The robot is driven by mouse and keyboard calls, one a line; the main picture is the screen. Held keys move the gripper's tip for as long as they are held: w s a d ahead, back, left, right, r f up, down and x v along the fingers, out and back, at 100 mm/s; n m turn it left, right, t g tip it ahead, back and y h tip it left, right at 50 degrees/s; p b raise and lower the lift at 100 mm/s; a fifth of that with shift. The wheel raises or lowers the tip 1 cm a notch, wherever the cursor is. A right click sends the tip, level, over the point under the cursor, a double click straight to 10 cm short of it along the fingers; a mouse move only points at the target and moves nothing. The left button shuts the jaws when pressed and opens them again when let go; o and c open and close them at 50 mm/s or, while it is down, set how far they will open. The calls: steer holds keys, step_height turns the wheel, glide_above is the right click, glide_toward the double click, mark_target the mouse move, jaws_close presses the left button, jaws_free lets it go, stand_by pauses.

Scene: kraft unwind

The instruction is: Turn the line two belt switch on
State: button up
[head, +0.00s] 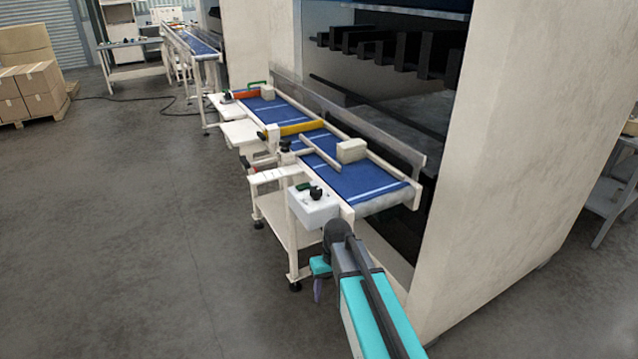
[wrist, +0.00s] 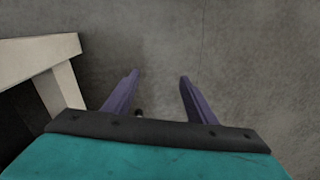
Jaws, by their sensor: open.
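A white control box (head: 313,207) sits at the near corner of the closest blue conveyor belt (head: 362,178). It carries a black rotary knob (head: 316,193) and a small green part (head: 303,187). I cannot read any label that tells which line this is, nor the knob's setting. My gripper (wrist: 158,80) is open and empty, its two purple fingers apart over bare floor. In the head view one purple finger (head: 318,291) shows below and in front of the box, apart from it. The knob is not in the wrist view.
A white stand leg and beam (wrist: 45,50) are close at left in the wrist view. A large pale machine housing (head: 510,150) rises right of the belt. Another blue conveyor (head: 195,42) stands farther back. Boxes (head: 28,90) are at far left. The floor at left is clear.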

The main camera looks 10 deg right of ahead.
steer(key=w+r+t, duration=0.1)
steer(key=w+r, duration=0.2)
steer(key=r, duration=0.3)
steer(key=w+r+p, duration=0.1)
steer(key=w+r, duration=0.2)
steer(key=r, duration=0.4)
steer(key=w+r+t+p, duration=0.1)
steer(key=w+r, duration=0.2)
steer(key=r, duration=0.4)
steer(key=shift+w+d+r+n+t, duration=0.2)
steer(key=shift+w+d+n+t, duration=0.1)
steer(key=shift+d+n, duration=0.1)
steer(key=n+t+p, duration=0.1)
steer(key=t, duration=0.1)
glide_toward(316, 189)
steer(key=d+v, duration=0.1)
steer(key=v, duration=0.5)
steer(key=shift+w+a+f+y, duration=0.1)
steer(key=shift+w+f+y, duration=0.05)
steer(key=shift+w+y, duration=0.15)
steer(key=shift+f, duration=0.15)
steer(key=shift+p+x, duration=2.65)
steer(key=shift+x, duration=4.1)
steer(key=shift+s, duration=0.1)
steer(key=shift+c, duration=0.6)
